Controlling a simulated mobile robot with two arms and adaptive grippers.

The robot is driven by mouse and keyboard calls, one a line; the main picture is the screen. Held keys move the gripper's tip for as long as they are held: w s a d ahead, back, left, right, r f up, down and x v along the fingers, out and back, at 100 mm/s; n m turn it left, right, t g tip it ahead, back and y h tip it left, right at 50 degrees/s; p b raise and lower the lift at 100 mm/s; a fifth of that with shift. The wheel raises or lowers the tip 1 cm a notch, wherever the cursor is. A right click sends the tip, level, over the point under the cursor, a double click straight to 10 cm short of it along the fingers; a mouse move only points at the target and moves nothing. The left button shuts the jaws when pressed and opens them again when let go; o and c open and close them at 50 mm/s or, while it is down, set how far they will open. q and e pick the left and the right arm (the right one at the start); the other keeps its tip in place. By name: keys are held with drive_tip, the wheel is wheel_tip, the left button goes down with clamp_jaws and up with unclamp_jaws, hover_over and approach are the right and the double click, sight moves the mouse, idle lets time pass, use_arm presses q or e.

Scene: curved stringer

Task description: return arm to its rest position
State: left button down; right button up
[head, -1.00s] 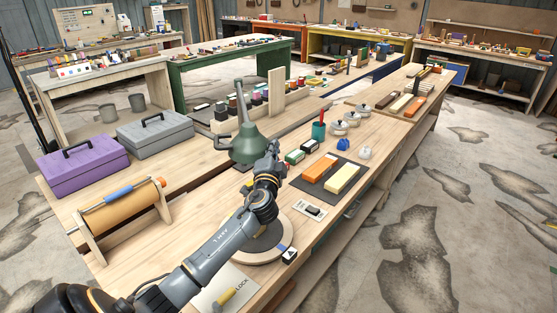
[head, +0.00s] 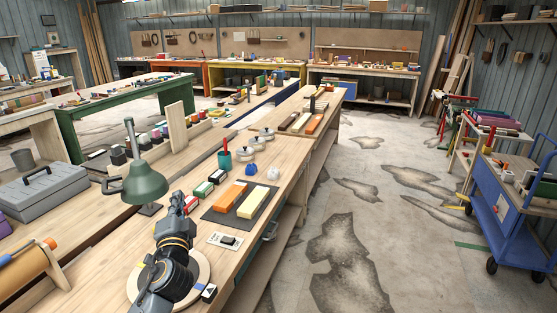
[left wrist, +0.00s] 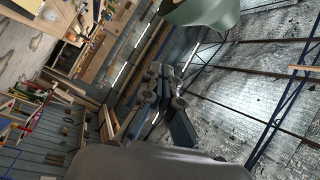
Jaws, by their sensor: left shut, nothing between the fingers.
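My left gripper (head: 184,200) is raised over the long wooden workbench (head: 290,148), between the green desk lamp (head: 146,180) and the dark mat with the orange and cream blocks. It is shut with nothing in it. In the left wrist view the gripper's fingers (left wrist: 162,85) show together against the ceiling and far wall, tilted upward. The lamp's green shade (left wrist: 200,10) is close at the top of that view. My left arm covers part of a round wooden disc (head: 202,278) on the bench. My right gripper is not in view.
An orange block (head: 230,194) and a cream block (head: 252,201) lie on the mat. A teal cup (head: 224,160) and lidded pots (head: 250,145) stand beyond. A grey toolbox (head: 42,193) is at left. A blue cart (head: 505,205) stands at right; the floor between is open.

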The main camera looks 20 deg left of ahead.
use_arm(q)
drive_tip(key=s+d+f+n+g+h, duration=0.25)
drive_tip(key=s+d+f, duration=0.3)
drive_tip(key=f, duration=0.45)
drive_tip(key=s+d+f+n+g+h, duration=0.15)
drive_tip(key=s+d+f+g, duration=0.25)
drive_tip(key=s+f, duration=0.4)
drive_tip(key=s+d+f+g+h, duration=0.3)
drive_tip(key=s+d+f, duration=0.2)
drive_tip(key=s+d, duration=0.25)
drive_tip(key=s+d+f+g+h, duration=0.4)
drive_tip(key=s+d, duration=0.3)
drive_tip(key=s, duration=0.2)
wheel_tip(320, 180, down, 27)
drive_tip(key=s, duration=0.2)
drive_tip(key=s+a+f+g+b, duration=0.1)
drive_tip(key=s+a+f+g, duration=0.1)
drive_tip(key=s+f, duration=1.4)
drive_tip(key=shift+s+a+f+y, duration=0.3)
drive_tip(key=shift+a+f, duration=0.15)
drive_tip(key=shift+a, duration=0.15)
drive_tip(key=shift+s, duration=0.1)
